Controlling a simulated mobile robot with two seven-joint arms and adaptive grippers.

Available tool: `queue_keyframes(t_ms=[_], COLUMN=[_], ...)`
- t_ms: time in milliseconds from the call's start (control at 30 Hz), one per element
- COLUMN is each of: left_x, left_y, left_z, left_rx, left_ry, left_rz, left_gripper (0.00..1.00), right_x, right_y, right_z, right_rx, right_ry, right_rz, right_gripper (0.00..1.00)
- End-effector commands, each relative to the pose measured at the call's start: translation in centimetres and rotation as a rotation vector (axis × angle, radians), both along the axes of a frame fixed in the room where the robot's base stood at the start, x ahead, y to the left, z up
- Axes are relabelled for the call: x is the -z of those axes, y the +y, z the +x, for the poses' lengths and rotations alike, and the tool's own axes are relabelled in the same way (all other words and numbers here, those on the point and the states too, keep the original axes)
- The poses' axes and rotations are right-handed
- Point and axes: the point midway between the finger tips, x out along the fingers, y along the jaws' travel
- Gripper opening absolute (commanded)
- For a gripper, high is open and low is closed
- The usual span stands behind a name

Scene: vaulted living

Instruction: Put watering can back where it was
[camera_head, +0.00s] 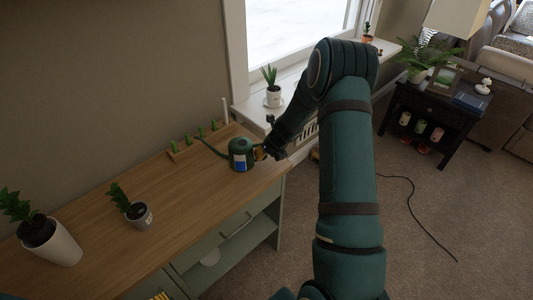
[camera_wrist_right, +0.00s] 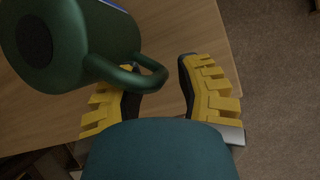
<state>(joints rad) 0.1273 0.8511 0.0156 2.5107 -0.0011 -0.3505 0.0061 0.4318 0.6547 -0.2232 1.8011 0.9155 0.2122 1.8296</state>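The dark green watering can (camera_head: 240,155), with a blue label and a long thin spout toward the left, stands upright on the wooden cabinet top (camera_head: 172,222) near its right end. My right gripper (camera_head: 261,153) is at the can's right side, by the handle. In the right wrist view, the can (camera_wrist_right: 75,45) fills the upper left. Its looped handle (camera_wrist_right: 150,80) reaches over the left yellow finger toward the gap. My right gripper (camera_wrist_right: 160,66) is open, with a clear gap before the right finger. My left gripper is not in view.
A narrow wooden holder with green pegs (camera_head: 195,142) stands behind the can. Two potted plants (camera_head: 50,240) (camera_head: 138,214) stand at the left of the cabinet top. A potted succulent (camera_head: 273,97) is on the windowsill. A black side table (camera_head: 428,102) stands at the right.

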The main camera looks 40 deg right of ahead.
Motion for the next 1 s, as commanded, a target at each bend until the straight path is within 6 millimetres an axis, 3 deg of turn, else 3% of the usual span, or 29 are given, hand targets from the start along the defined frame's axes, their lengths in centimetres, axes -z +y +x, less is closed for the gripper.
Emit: queue_keyframes(t_ms=[267, 700, 1000], left_x=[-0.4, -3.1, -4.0], left_y=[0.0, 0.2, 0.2], left_z=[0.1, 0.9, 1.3], left_rx=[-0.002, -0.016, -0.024], left_ry=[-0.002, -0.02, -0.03], left_rz=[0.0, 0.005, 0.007], left_gripper=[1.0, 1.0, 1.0], right_x=[-0.7, -8.2, -10.8], right_y=[0.0, -0.4, -0.5], right_z=[-0.1, -3.9, -5.5], right_rx=[-0.001, -0.001, 0.0], right_ry=[-0.001, -0.002, 0.0], right_rz=[-0.001, -0.001, 0.001], right_gripper=[0.34, 0.34, 0.34])
